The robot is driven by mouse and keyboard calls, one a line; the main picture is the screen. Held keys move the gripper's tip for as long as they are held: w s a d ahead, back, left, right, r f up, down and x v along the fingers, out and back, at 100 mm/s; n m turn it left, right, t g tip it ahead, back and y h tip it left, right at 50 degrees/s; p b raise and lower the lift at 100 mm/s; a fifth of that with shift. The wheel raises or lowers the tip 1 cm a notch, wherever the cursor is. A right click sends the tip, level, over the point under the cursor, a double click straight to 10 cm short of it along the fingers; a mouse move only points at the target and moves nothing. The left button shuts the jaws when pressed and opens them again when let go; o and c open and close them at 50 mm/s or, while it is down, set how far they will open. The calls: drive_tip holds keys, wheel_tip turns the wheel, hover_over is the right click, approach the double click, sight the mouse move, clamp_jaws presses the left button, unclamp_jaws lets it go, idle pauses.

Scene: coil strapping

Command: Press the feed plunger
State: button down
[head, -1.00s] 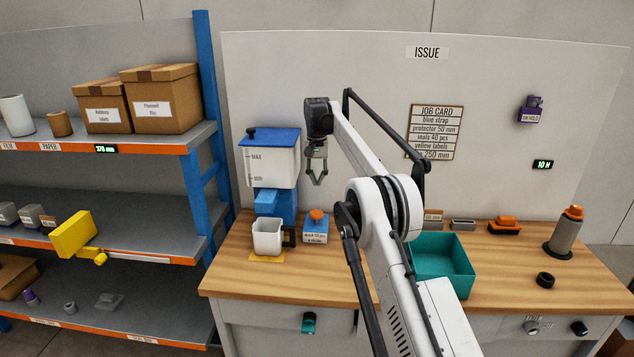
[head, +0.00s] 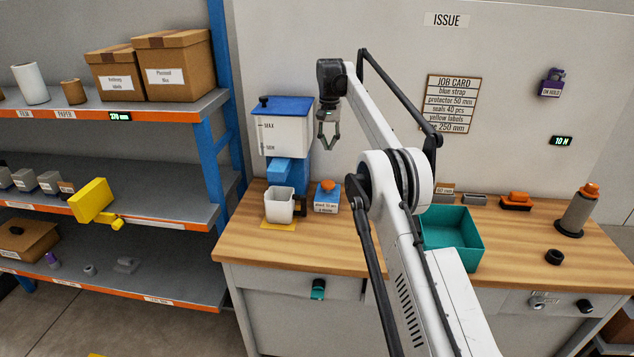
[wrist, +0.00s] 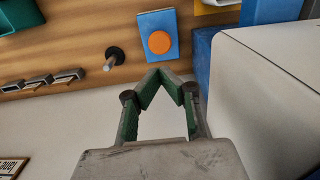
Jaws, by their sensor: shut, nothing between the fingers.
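The feed plunger is an orange round button (head: 334,186) on a small blue box (head: 326,200), whose label mentions a stroke. It stands on the wooden bench, just right of the dispenser. In the wrist view the orange button (wrist: 159,42) shows from above on its blue base, beyond my fingertips. My gripper (head: 328,145) points down and hangs well above the plunger, apart from it. In the wrist view my gripper (wrist: 164,72) has its fingertips together with nothing between them.
The blue-and-white dispenser (head: 283,135) rises close left of my gripper. A white cup (head: 279,205) stands under its spout. A teal bin (head: 450,238) lies to the right. A dark peg-like object (wrist: 114,56) is near the plunger in the wrist view.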

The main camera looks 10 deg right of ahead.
sight(327, 183)
drive_tip(key=shift+r, duration=0.25)
drive_tip(key=shift+f, duration=0.1)
wheel_tip(327, 183, down, 14)
drive_tip(key=shift+r+p, duration=0.1)
drive_tip(key=shift+p, duration=0.45)
idle(0.4)
wheel_tip(327, 183, down, 3)
drive_tip(key=shift+r+b, duration=0.1)
drive_tip(key=shift+b, duration=1.05)
drive_tip(key=shift+r, duration=0.1)
